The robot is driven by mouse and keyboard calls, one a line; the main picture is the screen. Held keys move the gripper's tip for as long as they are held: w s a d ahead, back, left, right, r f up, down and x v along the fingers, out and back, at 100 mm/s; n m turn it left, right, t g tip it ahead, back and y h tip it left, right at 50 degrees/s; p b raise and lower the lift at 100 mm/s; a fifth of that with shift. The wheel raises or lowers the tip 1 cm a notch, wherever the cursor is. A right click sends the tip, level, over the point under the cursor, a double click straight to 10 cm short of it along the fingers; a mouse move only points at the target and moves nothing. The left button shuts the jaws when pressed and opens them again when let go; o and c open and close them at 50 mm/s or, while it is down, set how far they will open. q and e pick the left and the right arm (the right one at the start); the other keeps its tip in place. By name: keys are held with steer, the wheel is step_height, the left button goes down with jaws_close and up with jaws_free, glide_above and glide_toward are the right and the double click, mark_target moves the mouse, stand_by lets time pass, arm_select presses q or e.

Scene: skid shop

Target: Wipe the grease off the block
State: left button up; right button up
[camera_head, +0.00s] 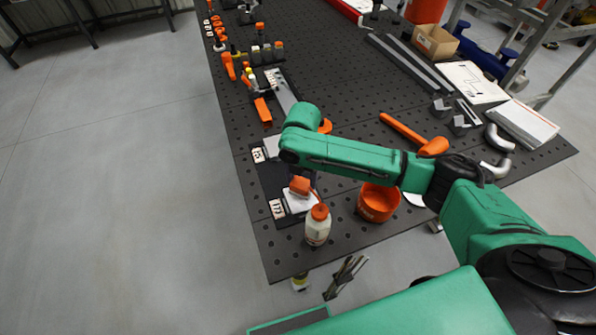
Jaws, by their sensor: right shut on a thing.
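My right arm reaches in from the right, and its wrist hangs over the near left part of the bench. The right gripper (296,176) points down there, dark and mostly hidden by the wrist. It is shut on a small orange piece, perhaps a wiping pad (300,186). This piece is right over a pale block (298,203) and seems to touch it, though the contact is unclear. The block lies beside a small number card (277,208). I cannot make out any grease on it.
A white bottle with an orange cap (317,228) stands just in front of the block. An orange bowl (377,204) is to its right. An orange mallet (415,136), grey pipe pieces (498,137) and an open binder (522,124) lie further right on the perforated bench (345,92).

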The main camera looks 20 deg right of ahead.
steer(key=shift+s+r+p, duration=0.15)
steer(key=shift+s+p, duration=0.2)
steer(key=shift+s, duration=0.3)
steer(key=shift+s+f, duration=0.25)
steer(key=shift+s, duration=0.3)
steer(key=shift+s+d+r+p, duration=0.1)
steer(key=shift+s+r+p, duration=0.05)
steer(key=shift+s+p, duration=0.55)
steer(key=shift+s+f, duration=0.2)
steer(key=shift+s, duration=0.6)
steer(key=shift+s+r, duration=0.15)
steer(key=shift+s, duration=0.2)
steer(key=shift+w+b, duration=0.35)
steer(key=shift+w, duration=1.45)
steer(key=shift+w+a+b, duration=0.2)
steer(key=shift+w+b, duration=0.3)
steer(key=shift+w, duration=1.7)
steer(key=shift+s+r, duration=0.1)
steer(key=shift+r, duration=0.15)
step_height(320, 180, up, 2)
steer(key=shift+r+p, duration=0.1)
steer(key=shift+p, duration=1.1)
steer(key=shift+r+b, duration=0.2)
steer(key=shift+b, duration=0.1)
arm_select(q)
steer(key=shift+r, duration=1.55)
arm_select(e)
steer(key=shift+r, duration=1.5)
steer(key=shift+r, duration=0.1)
